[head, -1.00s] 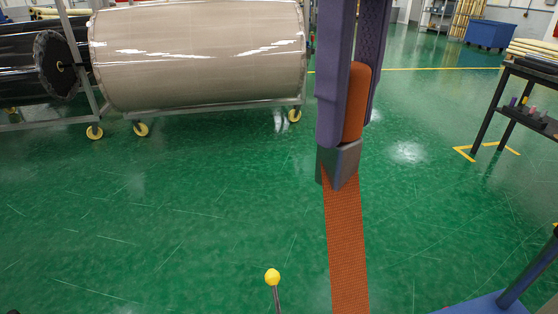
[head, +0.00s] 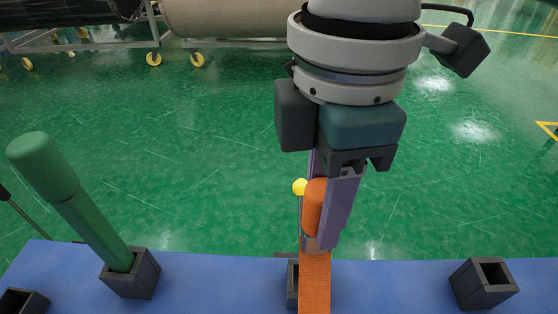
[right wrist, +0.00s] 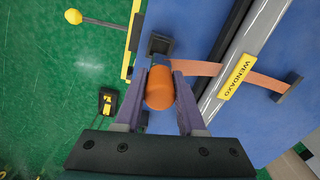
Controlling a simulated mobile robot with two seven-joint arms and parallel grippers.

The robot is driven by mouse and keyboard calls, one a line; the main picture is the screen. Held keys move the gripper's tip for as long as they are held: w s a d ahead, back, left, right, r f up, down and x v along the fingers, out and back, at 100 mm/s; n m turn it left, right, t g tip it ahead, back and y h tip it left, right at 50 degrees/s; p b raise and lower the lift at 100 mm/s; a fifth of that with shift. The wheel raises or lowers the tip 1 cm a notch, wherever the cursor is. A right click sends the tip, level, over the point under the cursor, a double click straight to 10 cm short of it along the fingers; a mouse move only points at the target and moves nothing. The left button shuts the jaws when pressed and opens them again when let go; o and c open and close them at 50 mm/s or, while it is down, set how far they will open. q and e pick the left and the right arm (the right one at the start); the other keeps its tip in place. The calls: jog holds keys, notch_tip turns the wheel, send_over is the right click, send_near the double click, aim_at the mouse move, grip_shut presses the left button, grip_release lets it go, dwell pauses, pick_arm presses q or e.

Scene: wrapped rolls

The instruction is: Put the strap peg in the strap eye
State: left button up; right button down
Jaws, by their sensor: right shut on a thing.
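My right gripper (head: 318,232) is shut on the orange handle of the strap peg (head: 313,205), which points down. Its grey lower end is just above the blue bed's edge. The orange strap (head: 315,285) runs from it toward the bottom of the head view. A dark square strap eye (head: 292,288) is partly hidden behind the strap. In the right wrist view the peg (right wrist: 160,88) sits between both fingers, and the square eye (right wrist: 159,44) is just beyond its far end. The peg appears outside the eye; the exact gap is unclear. My left gripper is not in view.
A green post (head: 88,225) leans in a dark socket (head: 145,275) at left. An empty socket (head: 483,283) is at right on the blue bed (head: 400,285).

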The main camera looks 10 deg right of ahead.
notch_tip(320, 180, down, 11)
jog(key=b, duration=0.2)
jog(key=shift+r+b, duration=0.2)
jog(key=shift+b, duration=0.15)
jog(key=shift+f, duration=0.1)
jog(key=c, duration=0.5)
grip_release()
